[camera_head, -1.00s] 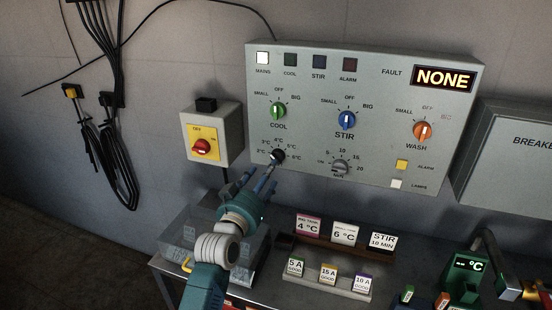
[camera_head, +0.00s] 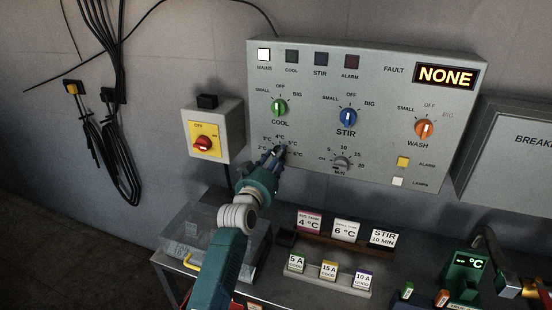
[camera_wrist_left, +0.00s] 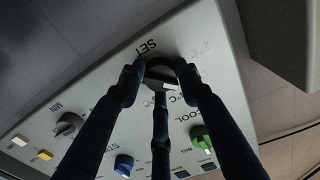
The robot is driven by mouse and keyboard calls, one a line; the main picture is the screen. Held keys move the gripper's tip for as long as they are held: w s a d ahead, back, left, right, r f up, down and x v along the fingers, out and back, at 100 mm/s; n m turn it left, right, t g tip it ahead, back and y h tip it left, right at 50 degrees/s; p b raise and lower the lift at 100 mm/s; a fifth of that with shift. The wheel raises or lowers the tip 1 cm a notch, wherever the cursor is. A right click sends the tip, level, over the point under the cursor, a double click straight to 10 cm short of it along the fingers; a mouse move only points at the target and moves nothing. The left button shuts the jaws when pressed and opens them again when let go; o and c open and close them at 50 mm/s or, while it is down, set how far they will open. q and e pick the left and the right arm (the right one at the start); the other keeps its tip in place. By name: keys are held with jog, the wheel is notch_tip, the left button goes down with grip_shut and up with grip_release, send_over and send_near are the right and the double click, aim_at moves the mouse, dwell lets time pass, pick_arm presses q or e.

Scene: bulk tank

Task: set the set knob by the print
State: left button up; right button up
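The black set knob (camera_head: 279,151) is at the lower left of the grey control panel, below the green COOL knob, with a °C scale around it. My left gripper (camera_head: 273,157) is at this knob. In the left wrist view, the knob (camera_wrist_left: 160,73) lies between the fingertips of my left gripper (camera_wrist_left: 159,82), with a white mark on it. I cannot tell whether the fingers press on it. Its pointer's exact reading is unclear. Printed cards read 4 °C (camera_head: 308,223), 6 °C (camera_head: 346,231) and STIR 10 MIN (camera_head: 382,237).
The panel (camera_head: 385,165) also holds the COOL (camera_head: 279,107), STIR (camera_head: 347,117) and WASH (camera_head: 424,129) knobs and a timer knob (camera_head: 341,164). A red switch (camera_head: 204,143) sits left. A clear box (camera_head: 205,236) and fuse holders stand on the bench below.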

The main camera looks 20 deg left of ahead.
pick_arm(q)
jog(key=shift+f, duration=0.1)
jog(key=c, duration=0.4)
jog(key=shift+c, duration=0.2)
pick_arm(e)
jog(key=shift+s, duration=0.3)
jog(key=shift+w+a+r, duration=0.1)
jog(key=shift+a, duration=0.05)
pick_arm(q)
jog(key=m+p, duration=0.1)
jog(key=m, duration=0.2)
jog(key=shift+m, duration=0.3)
jog(key=m+p, duration=0.1)
jog(key=m, duration=0.2)
jog(key=shift+a+f+m, duration=0.1)
jog(key=shift+f+m, duration=0.05)
jog(key=shift+m, duration=0.95)
pick_arm(e)
jog(key=shift+w+r, duration=0.25)
jog(key=shift+r, duration=0.9)
